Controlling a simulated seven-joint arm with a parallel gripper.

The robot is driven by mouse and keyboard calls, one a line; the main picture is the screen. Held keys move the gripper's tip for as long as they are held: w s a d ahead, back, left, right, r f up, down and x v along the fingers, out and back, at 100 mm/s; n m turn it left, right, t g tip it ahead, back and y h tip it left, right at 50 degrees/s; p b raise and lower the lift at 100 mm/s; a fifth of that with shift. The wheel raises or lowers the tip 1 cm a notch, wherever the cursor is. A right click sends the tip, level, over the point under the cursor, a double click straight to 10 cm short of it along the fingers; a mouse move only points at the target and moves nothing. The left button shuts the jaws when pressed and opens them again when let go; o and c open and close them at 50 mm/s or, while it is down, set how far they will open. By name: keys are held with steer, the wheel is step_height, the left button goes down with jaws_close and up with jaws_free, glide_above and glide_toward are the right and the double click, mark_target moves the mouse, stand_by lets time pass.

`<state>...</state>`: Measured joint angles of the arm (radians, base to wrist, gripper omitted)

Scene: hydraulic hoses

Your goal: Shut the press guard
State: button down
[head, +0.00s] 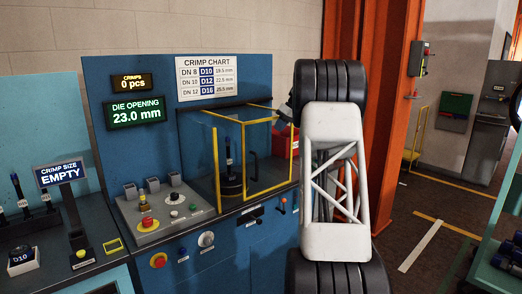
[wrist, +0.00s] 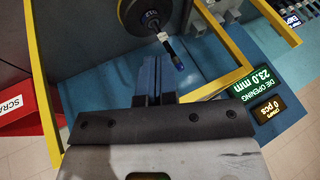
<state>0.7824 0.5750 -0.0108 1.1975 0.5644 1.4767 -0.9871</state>
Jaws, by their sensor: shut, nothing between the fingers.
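The press guard (head: 244,160) has clear panels in yellow frames and stands around the die area of the blue press. I cannot tell exactly how far the guard stands open. My gripper (wrist: 155,62) is shut and empty, its fingertips between these bars. Beyond them is a round black press part with a blue-tipped rod (wrist: 172,48). In the head view my arm hides most of the gripper.
A control panel (head: 160,215) with buttons is left of the guard. A red scrap bin (wrist: 30,105) is beside the yellow bar in the wrist view. A crimp chart (head: 207,78) hangs above. An orange post (head: 395,110) stands behind my arm.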

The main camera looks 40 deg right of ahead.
mark_target(267, 144)
steer(key=shift+f, duration=0.1)
steer(key=x, duration=1)
steer(key=shift+a, duration=0.1)
steer(key=shift+a+f, duration=0.1)
steer(key=shift+a, duration=0.95)
steer(key=shift+s+a+f, duration=0.1)
steer(key=shift+a+f, duration=0.25)
steer(key=shift+a, duration=0.55)
steer(key=a, duration=1.2)
steer(key=shift+a, duration=0.55)
